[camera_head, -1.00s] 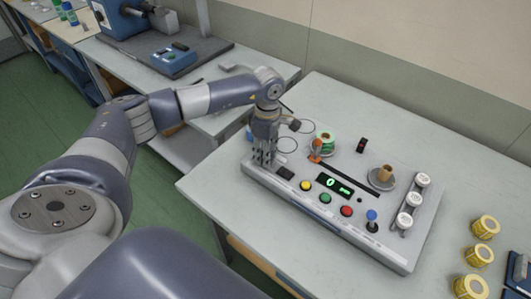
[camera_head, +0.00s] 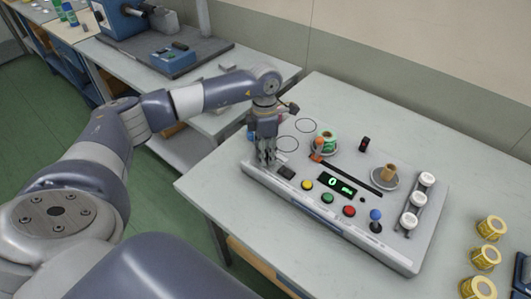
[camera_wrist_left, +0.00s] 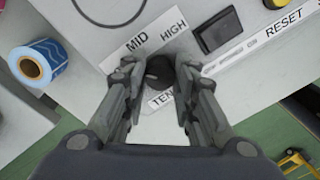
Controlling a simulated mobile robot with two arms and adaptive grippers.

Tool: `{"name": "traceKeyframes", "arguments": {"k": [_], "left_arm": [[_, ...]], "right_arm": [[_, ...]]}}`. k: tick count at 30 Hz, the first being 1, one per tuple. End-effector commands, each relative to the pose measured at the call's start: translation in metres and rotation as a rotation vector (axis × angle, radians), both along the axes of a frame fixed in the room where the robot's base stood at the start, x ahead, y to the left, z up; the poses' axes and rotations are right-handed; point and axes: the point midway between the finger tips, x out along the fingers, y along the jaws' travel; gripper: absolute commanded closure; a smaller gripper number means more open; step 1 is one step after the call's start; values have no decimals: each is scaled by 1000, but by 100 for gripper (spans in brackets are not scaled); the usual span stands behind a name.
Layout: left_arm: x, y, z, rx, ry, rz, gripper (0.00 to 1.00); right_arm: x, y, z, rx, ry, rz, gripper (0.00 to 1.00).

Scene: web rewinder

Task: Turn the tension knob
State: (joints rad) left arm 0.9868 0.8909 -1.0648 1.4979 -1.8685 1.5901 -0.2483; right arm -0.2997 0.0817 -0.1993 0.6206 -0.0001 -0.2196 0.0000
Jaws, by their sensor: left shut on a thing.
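The tension knob (camera_wrist_left: 159,72) is a dark round knob in the left wrist view, with labels MID, HIGH and a partly hidden "TEN" around it. My left gripper (camera_wrist_left: 160,85) is shut on it, with one finger on each side. In the head view my left gripper (camera_head: 267,160) points down at the left end of the grey rewinder panel (camera_head: 345,232), and its fingers hide the knob there. My right gripper is in neither view.
Beside the knob is a black rocker switch (camera_wrist_left: 217,31). The panel also carries a display (camera_head: 337,186), coloured buttons, a green spool (camera_head: 326,141) and a blue-topped lever (camera_head: 375,215). Yellow spools (camera_head: 485,256) stand on the table at right.

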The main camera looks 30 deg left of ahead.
Motion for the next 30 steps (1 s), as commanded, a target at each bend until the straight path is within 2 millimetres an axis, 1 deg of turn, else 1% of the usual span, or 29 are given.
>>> {"name": "traceKeyframes", "arguments": {"k": [9,23,24,26,30], "left_arm": [[1,0,1,-1,-4,99,98],[1,0,1,-2,-5,111,98],[1,0,1,-2,-5,111,67],[1,0,1,-2,-5,111,53],[1,0,1,0,-3,110,53]], "right_arm": [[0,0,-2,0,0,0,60],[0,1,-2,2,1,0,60],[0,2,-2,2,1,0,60],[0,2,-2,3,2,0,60],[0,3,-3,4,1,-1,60]]}}
